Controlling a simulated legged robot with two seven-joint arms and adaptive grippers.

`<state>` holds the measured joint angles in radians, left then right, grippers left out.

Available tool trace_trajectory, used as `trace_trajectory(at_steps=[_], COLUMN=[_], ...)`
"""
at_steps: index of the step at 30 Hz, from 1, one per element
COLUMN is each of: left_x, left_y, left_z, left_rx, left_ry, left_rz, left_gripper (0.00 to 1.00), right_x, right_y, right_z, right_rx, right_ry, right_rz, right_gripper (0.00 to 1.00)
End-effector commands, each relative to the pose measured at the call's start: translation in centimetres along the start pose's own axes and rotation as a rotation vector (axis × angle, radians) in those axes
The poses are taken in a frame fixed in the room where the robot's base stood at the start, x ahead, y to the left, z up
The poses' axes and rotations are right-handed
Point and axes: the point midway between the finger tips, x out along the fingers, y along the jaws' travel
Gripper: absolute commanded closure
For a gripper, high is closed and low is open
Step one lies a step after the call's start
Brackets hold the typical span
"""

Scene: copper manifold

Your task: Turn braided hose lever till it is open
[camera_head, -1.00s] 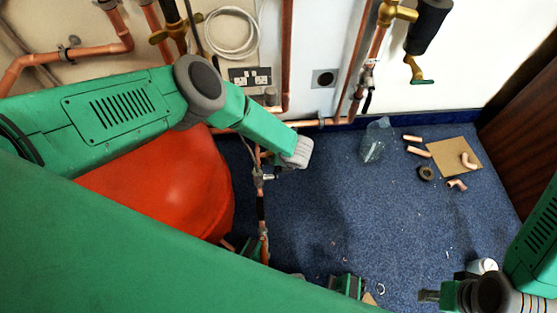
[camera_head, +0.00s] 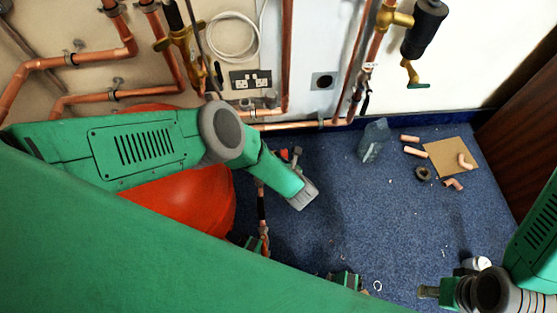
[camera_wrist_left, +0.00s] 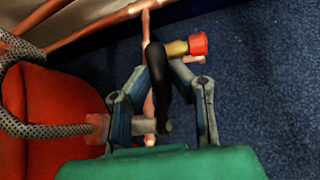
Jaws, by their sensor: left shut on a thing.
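The black lever (camera_wrist_left: 157,78) of the braided hose valve stands upright in the left wrist view. The braided hose (camera_wrist_left: 40,130) runs in from the left towards the valve's pipe. My left gripper (camera_wrist_left: 163,72) has a finger on each side of the lever and is shut on it. In the head view my left arm's grey end (camera_head: 303,195) hides the lever and the fingers. A brass fitting with a red cap (camera_wrist_left: 198,44) sits just beyond the lever. My right gripper (camera_head: 430,292) is at the lower right, away from the pipes; its jaw opening is unclear.
A red vessel (camera_head: 190,205) stands under my left arm, close to the valve. Copper pipes (camera_head: 287,60) run along the wall. Cardboard (camera_head: 445,158), loose copper fittings (camera_head: 453,184) and a clear plastic piece (camera_head: 373,139) lie on the blue carpet (camera_head: 340,220). The carpet's middle is mostly clear.

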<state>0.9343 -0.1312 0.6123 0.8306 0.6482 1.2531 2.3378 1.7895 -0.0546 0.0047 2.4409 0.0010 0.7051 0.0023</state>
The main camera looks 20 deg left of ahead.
Motion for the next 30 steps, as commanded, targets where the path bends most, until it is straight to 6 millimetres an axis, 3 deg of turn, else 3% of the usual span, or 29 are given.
trace_trajectory(at_steps=[22, 23, 24, 30], left_x=[-0.79, -0.8, -0.8, -0.68], left_y=[-0.17, -0.17, -0.17, -0.04], left_z=[-0.4, -0.41, -0.41, -0.23], left_rx=[-0.018, -0.018, -0.018, -0.019], left_ry=[-0.091, -0.091, -0.091, -0.095], left_rz=[0.006, 0.006, 0.006, 0.009], left_gripper=[1.0, 0.76, 0.63, 0.63], right_x=[0.39, 0.39, 0.39, 0.38], right_y=[0.0, 0.0, 0.0, 0.0], right_z=[0.03, 0.03, 0.03, 0.03], right_rx=[0.0, 0.0, 0.0, 0.0], right_ry=[0.0, 0.0, 0.0, 0.0], right_rz=[0.0, 0.0, 0.0, 0.0], right_gripper=[0.63, 0.63, 0.63, 0.63])
